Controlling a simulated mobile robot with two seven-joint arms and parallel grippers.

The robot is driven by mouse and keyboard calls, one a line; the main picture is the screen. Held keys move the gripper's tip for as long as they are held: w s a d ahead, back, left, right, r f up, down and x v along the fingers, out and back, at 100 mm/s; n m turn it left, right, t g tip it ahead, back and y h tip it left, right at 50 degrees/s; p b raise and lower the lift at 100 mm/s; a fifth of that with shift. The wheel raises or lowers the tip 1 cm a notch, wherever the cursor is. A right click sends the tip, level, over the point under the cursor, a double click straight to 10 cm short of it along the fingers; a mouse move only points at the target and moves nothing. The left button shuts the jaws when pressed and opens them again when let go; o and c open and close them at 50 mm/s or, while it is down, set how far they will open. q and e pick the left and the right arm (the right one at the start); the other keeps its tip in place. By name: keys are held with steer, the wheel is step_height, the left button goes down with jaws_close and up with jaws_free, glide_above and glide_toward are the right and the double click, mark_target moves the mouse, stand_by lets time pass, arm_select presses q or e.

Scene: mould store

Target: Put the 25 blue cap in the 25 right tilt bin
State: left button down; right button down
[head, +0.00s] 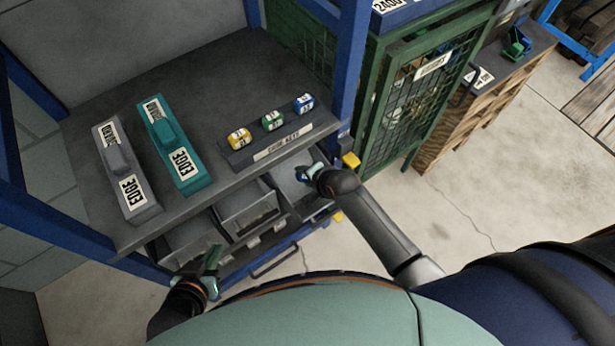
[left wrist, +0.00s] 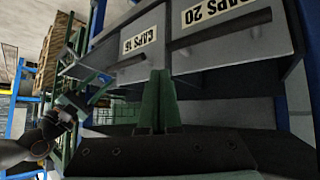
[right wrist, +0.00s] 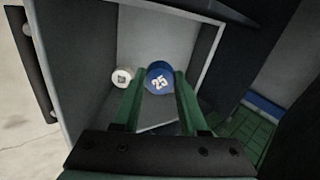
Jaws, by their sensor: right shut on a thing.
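The blue cap (right wrist: 160,77), marked 25 in white, is between the fingertips of my right gripper (right wrist: 158,88), which is shut on it. This gripper is over the open rightmost tilt bin (head: 288,187), and the grey bin interior (right wrist: 143,35) surrounds the cap in the right wrist view. I cannot tell whether the cap touches the bin floor. In the head view my right gripper (head: 308,172) hides part of the bin. My left gripper (head: 212,262) is shut and empty in front of the left bins; its fingers (left wrist: 160,98) are together in the left wrist view.
A small white round piece (right wrist: 123,76) lies in the same bin. The middle bin (head: 248,212) and left bin (head: 190,240) are alongside. The shelf (head: 215,95) above carries grey and teal EDGE blocks and a rack of code keys (head: 272,145). A green mesh cage (head: 415,95) stands right.

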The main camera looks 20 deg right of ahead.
steer(key=shift+w+a+f+b, duration=0.1)
steer(key=shift+w+f+b, duration=0.2)
steer(key=shift+f, duration=0.15)
steer(key=shift+b+x, duration=0.8)
steer(key=shift+x, duration=0.2)
steer(key=shift+w+a+f, duration=0.1)
steer(key=shift+w+f, duration=0.05)
steer(key=shift+f, duration=0.1)
steer(key=shift+w, duration=0.1)
